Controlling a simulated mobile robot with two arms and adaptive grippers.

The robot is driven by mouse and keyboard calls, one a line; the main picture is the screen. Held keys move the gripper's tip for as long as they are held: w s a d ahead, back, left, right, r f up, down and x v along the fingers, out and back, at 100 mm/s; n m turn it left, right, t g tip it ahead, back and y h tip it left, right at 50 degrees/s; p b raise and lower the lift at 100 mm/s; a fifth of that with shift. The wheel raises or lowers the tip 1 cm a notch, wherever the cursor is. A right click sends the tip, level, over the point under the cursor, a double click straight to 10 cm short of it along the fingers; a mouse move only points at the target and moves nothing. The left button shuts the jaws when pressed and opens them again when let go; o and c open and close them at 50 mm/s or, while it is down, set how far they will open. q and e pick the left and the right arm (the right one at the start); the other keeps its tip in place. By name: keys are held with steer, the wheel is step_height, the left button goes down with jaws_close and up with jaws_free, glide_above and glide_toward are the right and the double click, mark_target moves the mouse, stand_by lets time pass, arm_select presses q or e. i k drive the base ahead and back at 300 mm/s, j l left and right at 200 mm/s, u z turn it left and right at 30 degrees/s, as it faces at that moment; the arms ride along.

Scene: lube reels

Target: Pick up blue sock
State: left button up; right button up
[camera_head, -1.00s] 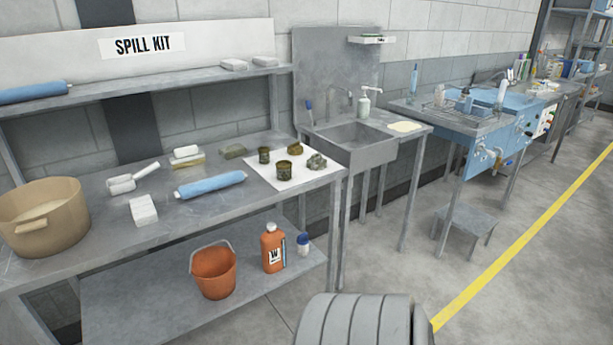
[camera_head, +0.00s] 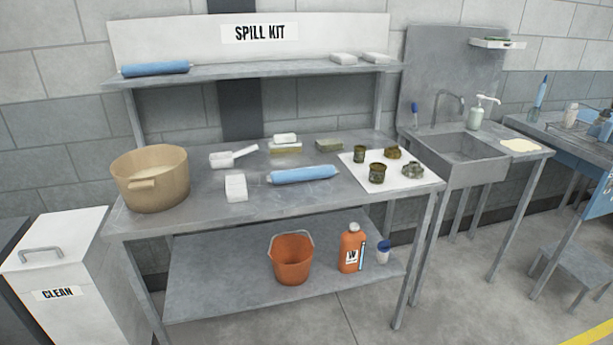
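Two long blue rolls that look like absorbent socks show in the head view. The other blue sock (camera_head: 155,68) lies at the left end of the upper shelf (camera_head: 230,72), under the "SPILL KIT" sign (camera_head: 259,33). Both lie flat and nothing touches them from above. Neither of my grippers is in view.
A tan tub (camera_head: 151,178) stands at the bench's left end. A white sheet (camera_head: 418,182) with several dark metal parts lies at the right. An orange bucket (camera_head: 292,260) and orange bottle (camera_head: 352,248) stand on the lower shelf. A white "CLEAN" bin (camera_head: 66,264) is at left; a sink (camera_head: 465,150) is at right.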

mark_target(286, 176)
steer(key=i+l, duration=0.35)
steer(key=l, duration=0.15)
steer(key=i+l, duration=0.4)
steer(key=l, duration=0.05)
